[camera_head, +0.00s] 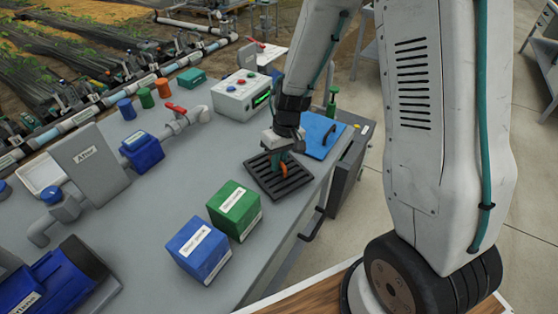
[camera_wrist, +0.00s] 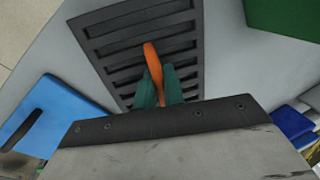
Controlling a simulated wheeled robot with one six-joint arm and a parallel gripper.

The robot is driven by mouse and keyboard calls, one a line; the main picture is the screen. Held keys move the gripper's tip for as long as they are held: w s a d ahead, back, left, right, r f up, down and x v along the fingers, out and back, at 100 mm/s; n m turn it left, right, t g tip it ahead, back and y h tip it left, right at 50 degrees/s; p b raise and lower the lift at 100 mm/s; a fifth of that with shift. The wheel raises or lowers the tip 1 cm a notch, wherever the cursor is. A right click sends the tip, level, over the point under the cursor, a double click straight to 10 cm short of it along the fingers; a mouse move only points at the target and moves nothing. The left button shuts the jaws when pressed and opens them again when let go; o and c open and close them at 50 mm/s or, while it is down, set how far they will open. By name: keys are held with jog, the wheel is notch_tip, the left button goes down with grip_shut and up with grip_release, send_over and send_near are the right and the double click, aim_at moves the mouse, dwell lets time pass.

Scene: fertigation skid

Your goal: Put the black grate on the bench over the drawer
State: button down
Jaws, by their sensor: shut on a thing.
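The black grate (camera_head: 267,180) is a flat slotted plate with an orange handle, at the front edge of the grey bench (camera_head: 150,215). It also shows in the wrist view (camera_wrist: 112,40), where the orange handle (camera_wrist: 152,62) stands between the green fingertips. My gripper (camera_head: 280,166) is above the grate and shut on its handle; in the wrist view the fingers (camera_wrist: 160,88) close around it. The grate looks level, on or just above the bench top; I cannot tell which. A drawer pull (camera_head: 312,224) shows on the bench front, below and right of the grate.
A blue board with a black handle (camera_head: 320,135) lies right of the grate. Green (camera_head: 234,208) and blue (camera_head: 200,248) boxes stand left of it. A control box (camera_head: 241,95) stands behind. Clear bench top lies left of the grate.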

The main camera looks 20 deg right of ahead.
jog(key=shift+f, duration=0.55)
jog(key=c, duration=1.4)
grip_release()
jog(key=r, duration=0.2)
jog(key=d+r, duration=0.1)
jog(key=r, duration=0.4)
jog(key=shift+w+d+r, duration=0.2)
jog(key=shift+r, duration=0.15)
